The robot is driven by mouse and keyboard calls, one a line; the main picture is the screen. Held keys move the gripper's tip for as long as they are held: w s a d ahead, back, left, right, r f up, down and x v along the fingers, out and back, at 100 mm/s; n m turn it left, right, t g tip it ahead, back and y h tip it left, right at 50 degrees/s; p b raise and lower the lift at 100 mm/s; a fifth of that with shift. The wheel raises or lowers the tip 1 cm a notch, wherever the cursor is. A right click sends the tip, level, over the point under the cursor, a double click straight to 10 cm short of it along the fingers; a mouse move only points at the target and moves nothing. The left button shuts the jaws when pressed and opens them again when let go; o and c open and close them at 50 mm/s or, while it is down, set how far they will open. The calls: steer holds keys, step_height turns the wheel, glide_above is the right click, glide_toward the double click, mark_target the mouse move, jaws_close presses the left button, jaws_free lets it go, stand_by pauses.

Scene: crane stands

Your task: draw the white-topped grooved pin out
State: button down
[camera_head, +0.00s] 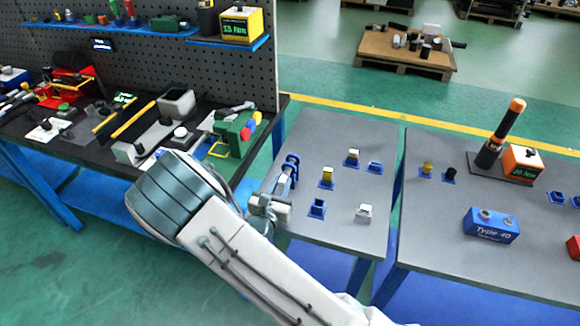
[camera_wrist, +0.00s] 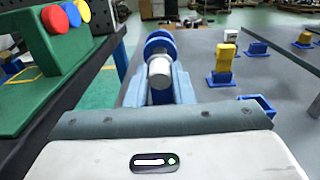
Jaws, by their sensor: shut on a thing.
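My gripper (camera_wrist: 160,88) is shut on a pale round-topped cylinder, which looks like the white-topped pin (camera_wrist: 159,72). The pin sits between the two blue-grey fingers. Its lower part and any grooves are hidden, so I cannot tell whether it still sits in a holder. Blue discs (camera_wrist: 160,44) show just beyond its top; I cannot tell what they belong to.
To the right on this table stand a yellow pin (camera_head: 327,174) in a blue holder, a white-topped piece (camera_head: 352,153), a white block (camera_head: 364,213) and an empty-looking blue holder (camera_head: 317,208). A green box with coloured buttons (camera_wrist: 38,75) is close on the left.

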steer(key=shift+v, duration=3.65)
